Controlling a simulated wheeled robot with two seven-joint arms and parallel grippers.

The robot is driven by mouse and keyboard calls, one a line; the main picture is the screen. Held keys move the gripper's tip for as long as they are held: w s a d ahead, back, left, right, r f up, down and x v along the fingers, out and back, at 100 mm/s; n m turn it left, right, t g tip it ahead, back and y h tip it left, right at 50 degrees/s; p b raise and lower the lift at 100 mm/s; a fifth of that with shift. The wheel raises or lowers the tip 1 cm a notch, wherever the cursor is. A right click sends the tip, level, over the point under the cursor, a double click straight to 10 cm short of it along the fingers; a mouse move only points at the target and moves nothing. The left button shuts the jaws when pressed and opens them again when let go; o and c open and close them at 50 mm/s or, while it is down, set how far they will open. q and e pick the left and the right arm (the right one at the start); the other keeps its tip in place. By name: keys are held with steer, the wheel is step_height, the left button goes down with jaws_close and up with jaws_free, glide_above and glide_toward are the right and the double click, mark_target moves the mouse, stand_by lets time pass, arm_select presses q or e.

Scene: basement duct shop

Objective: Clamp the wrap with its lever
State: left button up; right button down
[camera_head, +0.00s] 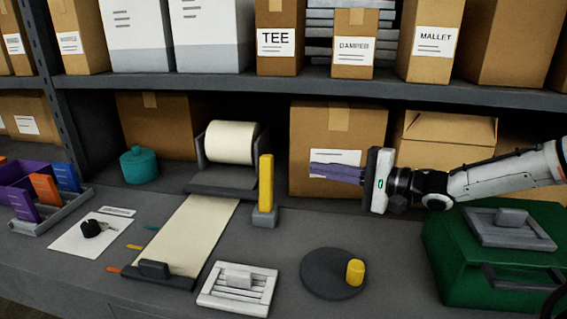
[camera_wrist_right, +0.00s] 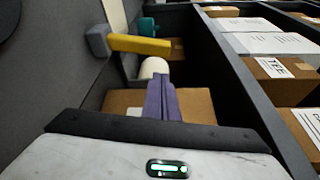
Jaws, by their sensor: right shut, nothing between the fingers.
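The wrap is a cream roll (camera_head: 231,142) in a dark holder (camera_head: 222,180), with a cream strip (camera_head: 192,230) running forward over the bench to a dark bar with a grip (camera_head: 154,270). A yellow lever (camera_head: 266,182) stands upright on a small grey block (camera_head: 264,217) just right of the strip. My right gripper (camera_head: 314,170) has purple fingers, shut and empty, pointing left toward the lever with a gap between. In the right wrist view, the fingers (camera_wrist_right: 163,84) show below the yellow lever (camera_wrist_right: 140,45) and the roll (camera_wrist_right: 154,67). My left gripper is out of view.
A dark disc with a yellow knob (camera_head: 318,280) and a grey vented plate (camera_head: 238,289) lie in front. A green case (camera_head: 470,270) stands at right below my right arm. Cardboard boxes (camera_head: 330,132) are behind. A teal container (camera_head: 139,166) stands at left.

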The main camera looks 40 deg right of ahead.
mark_target(266, 187)
steer(key=shift+w+a, duration=0.1)
